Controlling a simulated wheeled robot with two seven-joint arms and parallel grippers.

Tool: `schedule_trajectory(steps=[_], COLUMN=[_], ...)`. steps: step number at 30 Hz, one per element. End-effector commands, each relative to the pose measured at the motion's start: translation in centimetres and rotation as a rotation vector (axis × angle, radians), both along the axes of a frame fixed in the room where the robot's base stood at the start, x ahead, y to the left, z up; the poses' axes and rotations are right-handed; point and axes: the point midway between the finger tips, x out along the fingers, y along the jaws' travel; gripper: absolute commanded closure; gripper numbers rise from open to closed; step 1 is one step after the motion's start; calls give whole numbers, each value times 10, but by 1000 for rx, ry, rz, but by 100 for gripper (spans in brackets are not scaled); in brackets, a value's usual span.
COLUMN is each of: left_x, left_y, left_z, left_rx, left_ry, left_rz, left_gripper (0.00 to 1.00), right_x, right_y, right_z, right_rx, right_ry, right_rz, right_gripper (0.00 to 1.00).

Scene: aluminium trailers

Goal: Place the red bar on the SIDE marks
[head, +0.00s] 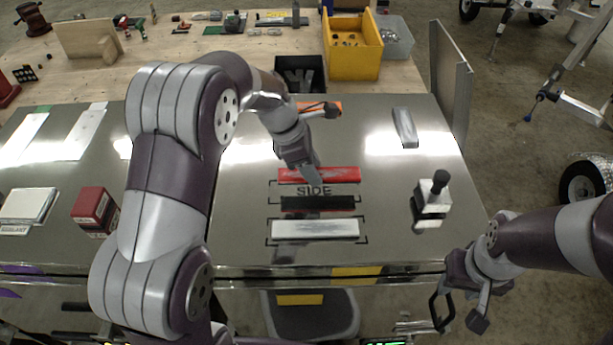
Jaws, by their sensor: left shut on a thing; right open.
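The red bar (343,174) lies lengthwise left to right at the SIDE marks (314,191), just above the printed word SIDE in the head view. Dark corner marks show near its ends. My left gripper (312,178) reaches down from above and is shut on the bar near its middle, hiding part of it. I cannot tell whether the bar touches the metal top or is held slightly above it. My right gripper (458,312) is open and empty, off the front right edge of the top.
A black bar (318,203) and a silver bar (315,229) lie nearer the front. A metal block with a black knob (431,200) stands to the right. A red box (95,209) is left. A yellow bin (353,50) stands behind on the wooden bench.

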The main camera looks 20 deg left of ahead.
Motion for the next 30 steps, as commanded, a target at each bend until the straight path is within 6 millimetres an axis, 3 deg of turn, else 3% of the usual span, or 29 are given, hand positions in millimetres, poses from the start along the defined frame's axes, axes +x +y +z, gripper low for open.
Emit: schedule_trajectory(steps=[3, 10, 21, 22, 24, 30], left_x=[2, 2, 2, 2, 2, 2], left_y=[10, 10, 10, 10, 10, 10], left_z=[-7, -44, -51, -51, -50, -50], left_rx=[0, 0, 0, 0, 0, 0], left_ry=[1, 0, -1, -2, -2, -1], left_rz=[0, -1, -1, -1, -1, -1], left_gripper=[88, 88, 88, 52, 33, 33], right_x=[0, 0, 0, 0, 0, 0], right_y=[0, 0, 0, 0, 0, 0], right_z=[6, 18, 14, 15, 15, 15], right_rx=[0, 0, 0, 0, 0, 0], right_ry=[1, 1, 1, 1, 1, 1], right_rz=[0, 0, 0, 0, 0, 0], right_gripper=[57, 57, 57, 57, 57, 57])
